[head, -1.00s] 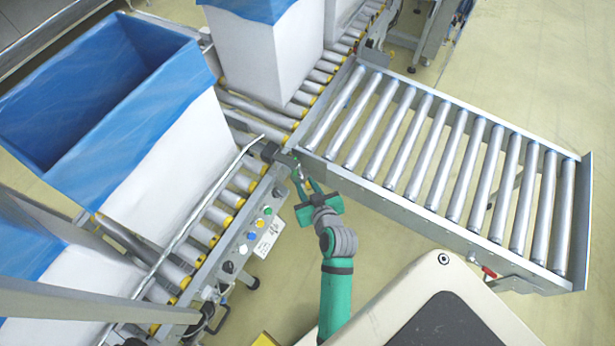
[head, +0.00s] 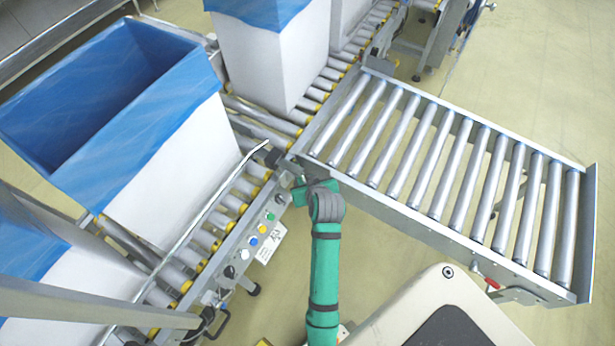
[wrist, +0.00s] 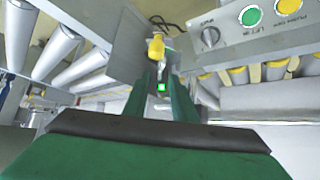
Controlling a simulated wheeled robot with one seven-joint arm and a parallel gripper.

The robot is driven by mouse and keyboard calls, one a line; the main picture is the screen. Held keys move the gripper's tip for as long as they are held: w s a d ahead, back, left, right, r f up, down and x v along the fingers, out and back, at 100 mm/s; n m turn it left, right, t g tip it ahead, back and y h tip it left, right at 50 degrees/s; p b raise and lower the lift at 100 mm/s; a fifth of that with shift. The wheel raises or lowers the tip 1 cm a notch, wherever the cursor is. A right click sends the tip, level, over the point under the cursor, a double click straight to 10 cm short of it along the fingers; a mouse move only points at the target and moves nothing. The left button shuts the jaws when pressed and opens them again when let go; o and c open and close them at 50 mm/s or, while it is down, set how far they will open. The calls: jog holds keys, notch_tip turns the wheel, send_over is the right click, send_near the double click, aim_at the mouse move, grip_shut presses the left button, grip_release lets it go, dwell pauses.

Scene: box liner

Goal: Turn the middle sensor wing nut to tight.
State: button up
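In the wrist view a small yellow part (wrist: 156,47), possibly the wing nut, stands just beyond my fingertips; its shape is too small to be sure. A small green light (wrist: 161,87) shows between the fingers. My gripper (wrist: 161,76) has its two green fingers apart, with a narrow gap and nothing visibly held. In the head view my wrist hides the fingertips and the wing nut. A dark sensor-like block (head: 270,156) sits on the conveyor rail just beyond my gripper.
A control panel with a black knob (wrist: 210,36) and coloured buttons is at the upper right of the wrist view. The side roller conveyor (head: 585,230) lies to the right. A blue-lined box (head: 150,165) stands left on the main conveyor. Open floor lies beside my arm.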

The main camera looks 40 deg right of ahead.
aim_at(303, 176)
jog(key=shift+x, duration=1.6)
jog(key=shift+w, duration=0.1)
grip_shut()
